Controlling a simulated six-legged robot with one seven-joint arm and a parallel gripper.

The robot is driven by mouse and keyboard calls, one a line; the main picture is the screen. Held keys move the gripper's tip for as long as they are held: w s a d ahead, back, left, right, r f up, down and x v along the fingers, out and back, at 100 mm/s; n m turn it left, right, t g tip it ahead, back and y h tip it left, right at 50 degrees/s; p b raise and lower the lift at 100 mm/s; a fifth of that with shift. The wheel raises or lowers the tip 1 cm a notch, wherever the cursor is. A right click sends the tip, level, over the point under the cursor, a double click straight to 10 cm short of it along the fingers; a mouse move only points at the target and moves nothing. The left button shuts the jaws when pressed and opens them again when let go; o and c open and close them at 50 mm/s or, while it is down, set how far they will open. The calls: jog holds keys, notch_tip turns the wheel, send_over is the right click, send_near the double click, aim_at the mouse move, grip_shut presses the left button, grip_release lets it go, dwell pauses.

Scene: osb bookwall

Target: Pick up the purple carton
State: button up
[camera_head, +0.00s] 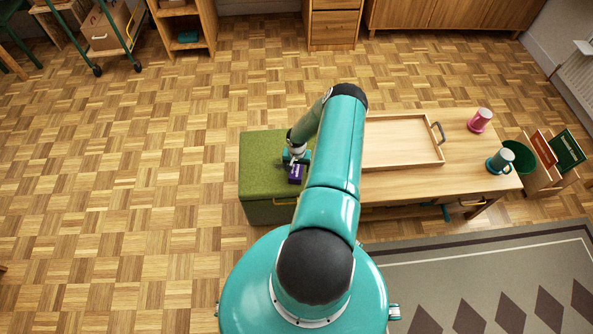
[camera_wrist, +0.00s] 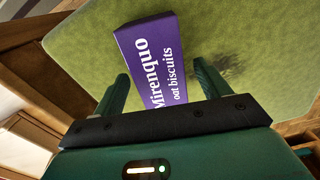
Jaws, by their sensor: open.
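The purple carton (camera_head: 296,175) is on the green cushioned top of a low box (camera_head: 259,153), at the left end of the wooden table. In the wrist view the carton (camera_wrist: 148,42) shows its white lettering "Mirenquo oat biscuits". My gripper (camera_head: 296,160) is over the green top at the carton. In the wrist view the open fingers of my gripper (camera_wrist: 161,76) show on either side of the carton's near part. I cannot tell whether the fingertips are level with it or touch it. The carton's near end is hidden behind the gripper body.
A wooden tray (camera_head: 400,162) lies on the table (camera_head: 420,185) right of my arm. A pink cup (camera_head: 480,121) and a teal mug (camera_head: 500,161) stand at the table's right end. A green bin and a book crate are beyond. The parquet floor on the left is clear.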

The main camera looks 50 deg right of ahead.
jog(key=shift+f, duration=0.1)
jog(key=c, duration=1)
